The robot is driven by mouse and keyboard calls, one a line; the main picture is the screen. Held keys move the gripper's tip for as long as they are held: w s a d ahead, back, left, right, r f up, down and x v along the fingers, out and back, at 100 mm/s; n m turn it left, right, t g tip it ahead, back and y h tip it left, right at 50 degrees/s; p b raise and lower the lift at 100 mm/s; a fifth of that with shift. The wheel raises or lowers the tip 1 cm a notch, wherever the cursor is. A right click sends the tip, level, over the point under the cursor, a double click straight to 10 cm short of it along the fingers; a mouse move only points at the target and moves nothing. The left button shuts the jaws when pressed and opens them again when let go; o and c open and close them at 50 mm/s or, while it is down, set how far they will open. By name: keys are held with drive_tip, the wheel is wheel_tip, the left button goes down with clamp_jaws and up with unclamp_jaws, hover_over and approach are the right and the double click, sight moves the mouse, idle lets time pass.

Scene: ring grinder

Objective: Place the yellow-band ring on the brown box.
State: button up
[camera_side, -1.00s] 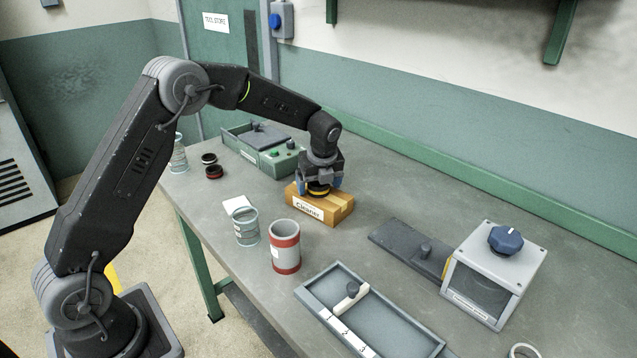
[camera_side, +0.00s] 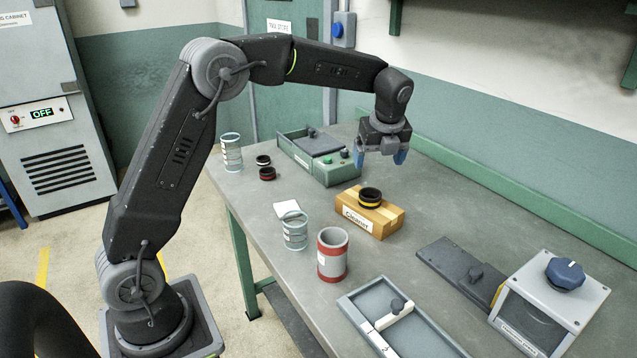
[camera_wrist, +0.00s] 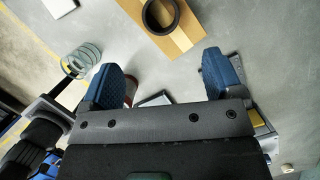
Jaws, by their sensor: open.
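The yellow-band ring (camera_side: 370,197), dark with a yellow band, lies flat on top of the brown box (camera_side: 383,222), which has a label reading "Cleaner". In the wrist view the ring (camera_wrist: 161,14) also shows on the box (camera_wrist: 180,40), near the top edge of the picture. My gripper (camera_side: 384,160) is raised above and behind the box, apart from the ring. Its blue fingers are spread and empty in the wrist view (camera_wrist: 165,80).
A green tray unit (camera_side: 318,158) stands behind the box. A wire coil (camera_side: 294,231) and a red-banded cylinder (camera_side: 332,255) stand in front. Two dark rings (camera_side: 266,172) lie at the left. A grey tray (camera_side: 365,300) and a grinder (camera_side: 551,300) stand at the right.

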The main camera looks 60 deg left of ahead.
drive_tip(key=s+d+r+n+t, duration=0.1)
drive_tip(key=s+d+r+n, duration=0.1)
drive_tip(key=s+r+n, duration=0.3)
drive_tip(key=s+d+r+n+t+h, duration=0.1)
drive_tip(key=s+d+n, duration=0.15)
drive_tip(key=s, duration=0.35)
drive_tip(key=s+d+r+n+t, duration=0.1)
drive_tip(key=s+r+n, duration=0.1)
drive_tip(key=s+n, duration=0.3)
drive_tip(key=s+d+f+n+h, duration=0.1)
drive_tip(key=s+f+n, duration=0.1)
drive_tip(key=s+n, duration=0.3)
drive_tip(key=s+d+f+n+t, duration=0.1)
drive_tip(key=s+n, duration=0.4)
drive_tip(key=s, duration=0.5)
drive_tip(key=shift+s+d+f+h, duration=0.15)
drive_tip(key=shift+d+f+h, duration=0.25)
drive_tip(key=shift+d, duration=0.3)
